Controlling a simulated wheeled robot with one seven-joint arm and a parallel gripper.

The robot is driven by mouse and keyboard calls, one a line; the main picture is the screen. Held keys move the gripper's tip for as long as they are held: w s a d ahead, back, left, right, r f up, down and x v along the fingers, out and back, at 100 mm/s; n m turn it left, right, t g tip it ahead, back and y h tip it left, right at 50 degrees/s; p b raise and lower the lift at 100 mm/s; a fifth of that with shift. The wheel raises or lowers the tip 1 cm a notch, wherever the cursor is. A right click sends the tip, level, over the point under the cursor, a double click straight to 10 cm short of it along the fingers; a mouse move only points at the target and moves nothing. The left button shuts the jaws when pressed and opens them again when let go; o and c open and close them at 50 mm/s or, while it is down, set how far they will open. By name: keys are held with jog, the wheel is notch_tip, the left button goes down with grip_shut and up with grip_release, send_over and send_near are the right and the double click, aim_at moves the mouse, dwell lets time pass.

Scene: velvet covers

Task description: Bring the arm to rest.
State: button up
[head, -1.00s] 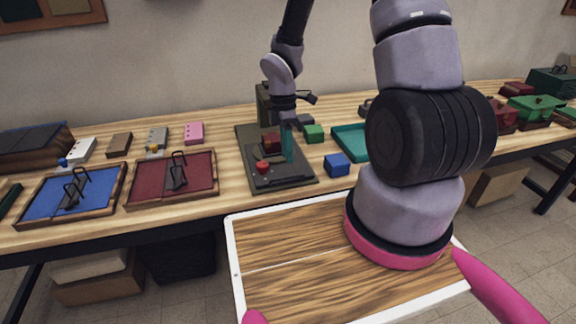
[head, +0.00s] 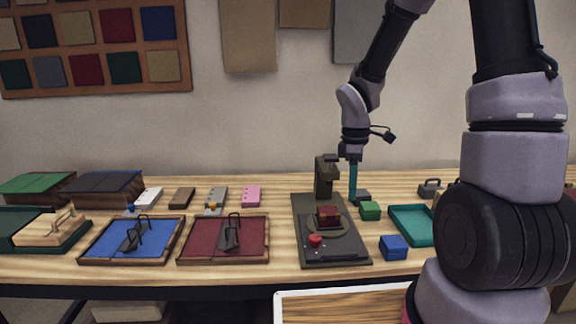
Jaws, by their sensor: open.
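My arm reaches in from the upper right in the head view, bends at a grey-lilac elbow and ends pointing down. My gripper (head: 353,180) has teal fingers and hangs just right of the dark press-like device (head: 310,250). It is seen edge-on, with nothing visible between the fingers. A small dark red block (head: 328,216) sits on the device's round plate, left of the fingers and apart from them in the picture. Whether the fingertips touch anything behind the device cannot be told.
A green block (head: 370,210), a blue block (head: 393,247) and a teal tray (head: 413,226) lie to the right. A maroon-covered tray (head: 200,236) and a blue-covered tray (head: 105,240) lie left. My upper arm hides the table's right part.

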jog(key=s+d+r+m+t+y, duration=0.1)
jog(key=s+r+m+t, duration=0.3)
jog(key=r+m, duration=0.5)
jog(key=s+d+r+m+t+y, duration=0.1)
jog(key=s+r+m+t, duration=0.3)
jog(key=r, duration=1.3)
jog(key=s+d+m, duration=0.1)
jog(key=s+m, duration=0.3)
jog(key=m, duration=0.1)
jog(key=shift+d, duration=0.2)
